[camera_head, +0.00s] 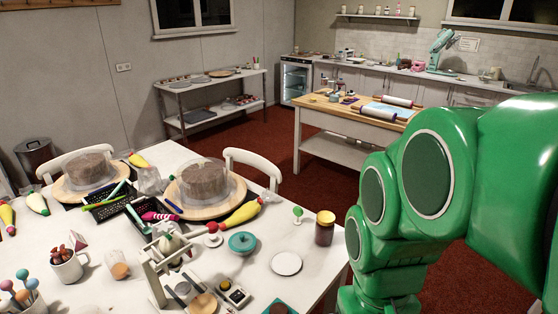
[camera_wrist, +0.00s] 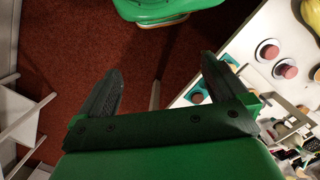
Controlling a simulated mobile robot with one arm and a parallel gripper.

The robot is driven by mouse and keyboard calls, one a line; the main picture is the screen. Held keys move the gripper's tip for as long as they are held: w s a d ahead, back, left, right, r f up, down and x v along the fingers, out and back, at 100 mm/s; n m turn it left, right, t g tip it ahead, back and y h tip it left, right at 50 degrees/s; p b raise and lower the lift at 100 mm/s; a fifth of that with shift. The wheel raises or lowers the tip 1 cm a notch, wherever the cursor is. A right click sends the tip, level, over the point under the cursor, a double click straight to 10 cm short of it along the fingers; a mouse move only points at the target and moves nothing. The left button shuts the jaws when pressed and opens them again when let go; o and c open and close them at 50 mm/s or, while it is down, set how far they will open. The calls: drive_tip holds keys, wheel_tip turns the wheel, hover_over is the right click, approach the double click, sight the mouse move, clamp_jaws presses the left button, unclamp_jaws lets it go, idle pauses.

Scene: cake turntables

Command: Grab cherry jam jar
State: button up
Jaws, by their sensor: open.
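A jar of dark red contents with a golden lid (camera_head: 325,228), likely the cherry jam jar, stands upright near the right edge of the white table (camera_head: 262,290) in the head view. No label can be read on it, and I cannot make it out in the wrist view. My gripper (camera_wrist: 162,64) shows in the wrist view with its two dark fingers spread wide and nothing between them. It is over the red floor beside the table edge. In the head view my green arm fills the right side, and the gripper itself is not visible.
Cakes on turntables and piping bags crowd the table farther left. A wooden worktable (camera_head: 345,128) with rolling pins stands behind.

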drive_tip(key=w+a+r+m+t+y, duration=0.2)
drive_tip(key=w+a+m+y, duration=0.3)
drive_tip(key=w, duration=0.6)
drive_tip(key=w+a+r+m+t+y, duration=0.2)
drive_tip(key=w+a+r+m+y, duration=0.1)
drive_tip(key=w+a, duration=0.55)
drive_tip(key=m+t+h, duration=0.3)
drive_tip(key=m+t, duration=0.7)
drive_tip(key=m, duration=1.3)
hover_over(330, 228)
drive_tip(key=s+d, duration=0.2)
drive_tip(key=s, duration=0.2)
wheel_tip(330, 228, down, 4)
drive_tip(key=r, duration=0.1)
wheel_tip(330, 228, down, 28)
drive_tip(key=shift+w+f, duration=0.15)
drive_tip(key=shift+f, duration=0.4)
drive_tip(key=shift+w+a+f, duration=0.15)
drive_tip(key=shift+w, duration=0.05)
drive_tip(key=shift+r+x, duration=0.15)
drive_tip(key=shift+x, duration=1.7)
drive_tip(key=shift+r+x, duration=0.1)
drive_tip(key=shift+x, duration=1.75)
